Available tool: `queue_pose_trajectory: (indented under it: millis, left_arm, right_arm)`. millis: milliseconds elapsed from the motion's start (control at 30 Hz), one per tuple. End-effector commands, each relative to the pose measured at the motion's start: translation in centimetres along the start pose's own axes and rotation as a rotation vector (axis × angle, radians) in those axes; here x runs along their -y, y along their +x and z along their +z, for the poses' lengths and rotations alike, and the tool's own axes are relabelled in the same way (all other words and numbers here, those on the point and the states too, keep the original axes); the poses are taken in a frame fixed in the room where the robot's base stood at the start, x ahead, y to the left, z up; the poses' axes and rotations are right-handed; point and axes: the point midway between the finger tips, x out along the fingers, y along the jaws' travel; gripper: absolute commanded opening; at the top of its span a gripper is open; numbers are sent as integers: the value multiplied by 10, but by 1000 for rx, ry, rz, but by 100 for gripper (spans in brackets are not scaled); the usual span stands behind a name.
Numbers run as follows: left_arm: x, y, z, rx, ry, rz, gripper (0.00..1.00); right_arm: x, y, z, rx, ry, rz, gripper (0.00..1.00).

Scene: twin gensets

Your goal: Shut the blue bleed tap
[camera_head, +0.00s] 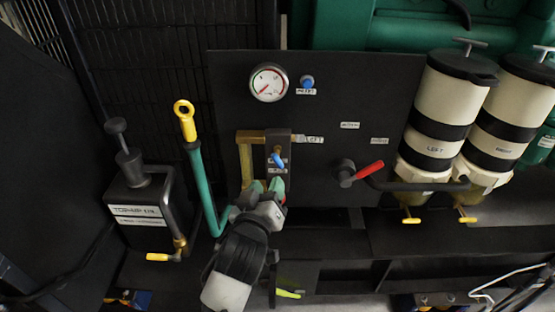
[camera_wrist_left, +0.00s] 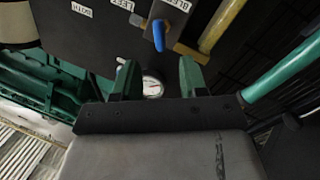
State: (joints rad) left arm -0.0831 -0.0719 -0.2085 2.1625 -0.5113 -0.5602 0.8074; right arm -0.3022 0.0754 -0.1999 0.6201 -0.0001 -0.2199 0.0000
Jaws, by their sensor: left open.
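The blue bleed tap (camera_head: 278,160) is a small blue lever on a dark block on the black panel. In the head view it slants, its lower end to the right. In the left wrist view the blue lever (camera_wrist_left: 158,35) shows beyond the fingertips, beside a partly readable "BLEED" label (camera_wrist_left: 179,5). My left gripper (camera_head: 267,187) is just below the tap in the head view, its green fingers apart and empty. In the wrist view the gap between the fingers (camera_wrist_left: 158,75) lines up with the lever, without visible contact. My right gripper is not in view.
A brass pipe (camera_head: 245,160) runs left of the tap. A red-handled valve (camera_head: 367,171) is to the right. A gauge (camera_head: 268,82) and blue knob (camera_head: 307,82) sit above. Two cream filters (camera_head: 445,100) stand far right.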

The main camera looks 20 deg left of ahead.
Motion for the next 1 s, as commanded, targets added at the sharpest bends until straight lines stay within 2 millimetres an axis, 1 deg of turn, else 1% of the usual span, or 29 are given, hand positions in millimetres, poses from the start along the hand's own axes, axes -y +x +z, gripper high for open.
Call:
queue_pose_trajectory:
  millis: [100, 300, 400, 500, 667, 900, 967, 1000]
  left_arm:
    - [0, 23, -2, -2, 4, 1, 43]
    - [0, 61, -1, -1, 5, 0, 43]
    - [0, 76, -1, -1, 4, 1, 43]
    - [0, 86, 0, 0, 3, 1, 43]
    - [0, 93, 0, 1, 2, 0, 43]
    - [0, 93, 0, 1, 2, 0, 43]
    - [0, 93, 0, 2, 2, 0, 34]
    - [0, 93, 0, 2, 2, 0, 27]
  right_arm:
    - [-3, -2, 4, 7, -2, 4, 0]
    - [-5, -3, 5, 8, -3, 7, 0]
    - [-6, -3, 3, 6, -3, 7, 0]
    - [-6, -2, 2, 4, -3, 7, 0]
    - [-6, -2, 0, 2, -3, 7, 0]
    - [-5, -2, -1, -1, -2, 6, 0]
    - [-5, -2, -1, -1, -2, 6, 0]
    - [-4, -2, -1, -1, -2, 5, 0]
